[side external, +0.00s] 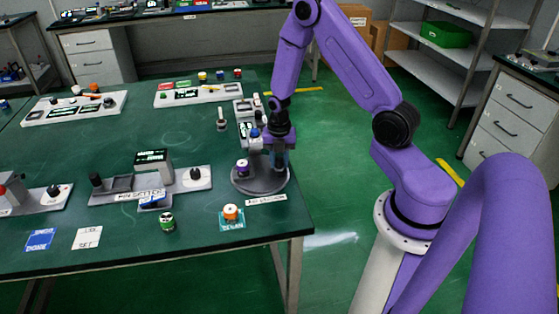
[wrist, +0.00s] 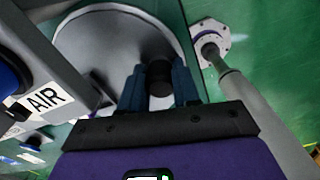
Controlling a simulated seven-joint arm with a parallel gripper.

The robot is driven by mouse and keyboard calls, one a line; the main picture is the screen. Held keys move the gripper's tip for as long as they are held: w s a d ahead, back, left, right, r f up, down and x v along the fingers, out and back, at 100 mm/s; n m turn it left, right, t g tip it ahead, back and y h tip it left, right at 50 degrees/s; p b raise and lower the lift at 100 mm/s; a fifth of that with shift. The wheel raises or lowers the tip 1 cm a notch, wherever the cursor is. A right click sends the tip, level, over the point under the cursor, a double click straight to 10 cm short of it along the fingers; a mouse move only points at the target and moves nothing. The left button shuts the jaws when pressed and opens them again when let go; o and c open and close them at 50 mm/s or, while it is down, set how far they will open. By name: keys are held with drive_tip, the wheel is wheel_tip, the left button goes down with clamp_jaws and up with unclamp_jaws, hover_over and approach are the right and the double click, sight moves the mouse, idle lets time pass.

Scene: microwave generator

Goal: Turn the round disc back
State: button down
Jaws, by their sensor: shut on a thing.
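The grey round disc (side external: 262,186) lies flat near the table's right edge in the side view. It fills the upper left of the wrist view as a pale disc with a light rim (wrist: 95,38). My gripper (side external: 281,165) points down over the disc's right part. In the wrist view my gripper (wrist: 160,82) has its two blue-grey fingers on either side of a dark round knob (wrist: 159,76) at the disc's edge, closed on it. In the side view the fingers hide the knob.
A purple-and-white spool (side external: 243,168) stands on the disc's left part. A grey bracket with an AIR label (wrist: 42,98) is close at the left in the wrist view. An orange-topped item (side external: 231,213) and a green-banded jar (side external: 167,222) stand in front. Floor is free right of the table.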

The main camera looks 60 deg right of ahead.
drive_tip(key=shift+w+d, duration=0.1)
drive_tip(key=shift+d, duration=0.1)
idle(0.4)
drive_tip(key=c, duration=0.8)
unclamp_jaws()
drive_tip(key=shift+a, duration=0.1)
drive_tip(key=shift+r, duration=0.15)
wheel_tip(320, 180, up, 17)
drive_tip(key=shift+r, duration=0.1)
drive_tip(key=s+a+r+m, duration=0.2)
drive_tip(key=s+a+m, duration=0.2)
drive_tip(key=s+a, duration=0.45)
drive_tip(key=s+a+r+m, duration=0.2)
drive_tip(key=s+a+m, duration=0.2)
drive_tip(key=s+a, duration=0.4)
drive_tip(key=s+a+m, duration=0.2)
drive_tip(key=s+m, duration=0.1)
drive_tip(key=s, duration=0.5)
drive_tip(key=shift+s+a+m, duration=0.2)
drive_tip(key=shift+s+m, duration=0.15)
drive_tip(key=shift+m, duration=0.05)
